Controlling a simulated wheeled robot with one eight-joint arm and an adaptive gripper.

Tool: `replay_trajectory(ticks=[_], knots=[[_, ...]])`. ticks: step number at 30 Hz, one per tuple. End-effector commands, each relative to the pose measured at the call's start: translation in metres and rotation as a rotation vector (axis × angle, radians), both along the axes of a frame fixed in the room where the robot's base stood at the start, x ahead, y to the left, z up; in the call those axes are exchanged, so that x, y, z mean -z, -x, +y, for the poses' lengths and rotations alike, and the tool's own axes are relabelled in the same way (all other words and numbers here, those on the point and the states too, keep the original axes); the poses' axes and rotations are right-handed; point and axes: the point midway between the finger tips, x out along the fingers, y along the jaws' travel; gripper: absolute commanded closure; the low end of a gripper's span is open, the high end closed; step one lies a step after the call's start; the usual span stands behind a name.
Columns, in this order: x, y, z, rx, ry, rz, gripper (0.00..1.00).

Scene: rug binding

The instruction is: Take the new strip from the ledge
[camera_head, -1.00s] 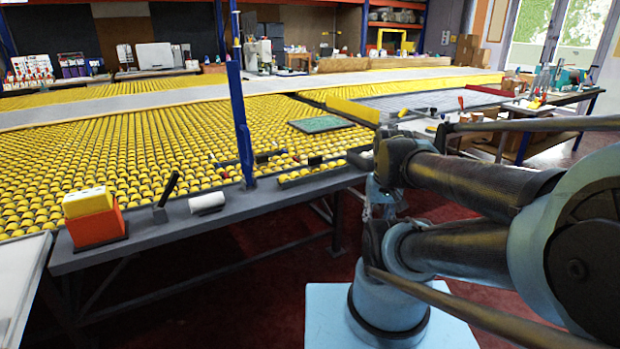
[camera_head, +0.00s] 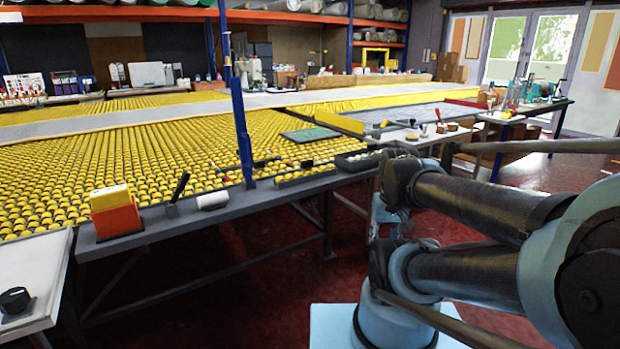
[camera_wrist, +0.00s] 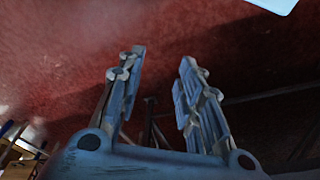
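The grey ledge (camera_head: 270,196) runs along the front of the roller table in the head view. A white roll (camera_head: 213,200) lies on it, right of a black-handled tool (camera_head: 177,190). An orange holder with a pale yellow top (camera_head: 117,215) stands near its left end. I cannot tell which item, if any, is the new strip. My gripper (camera_wrist: 163,56) is open and empty in the wrist view, its two fingers apart over the red floor. No ledge item shows between them.
A blue post (camera_head: 242,135) rises at the ledge, beside shallow trays (camera_head: 304,178). A white surface with a black knob (camera_head: 14,301) is at lower left. The roller table (camera_head: 120,155) lies behind the ledge. Red floor (camera_head: 255,280) is open in front, with table legs under the ledge.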

Motion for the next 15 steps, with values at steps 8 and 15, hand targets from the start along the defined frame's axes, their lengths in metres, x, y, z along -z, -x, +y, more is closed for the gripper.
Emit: replay_trajectory(ticks=[8,15], knots=[[-0.029,-0.007,0.008,0.05,-0.031,0.008,0.63],[-0.093,-0.054,0.027,0.201,-0.107,0.074,0.63]])
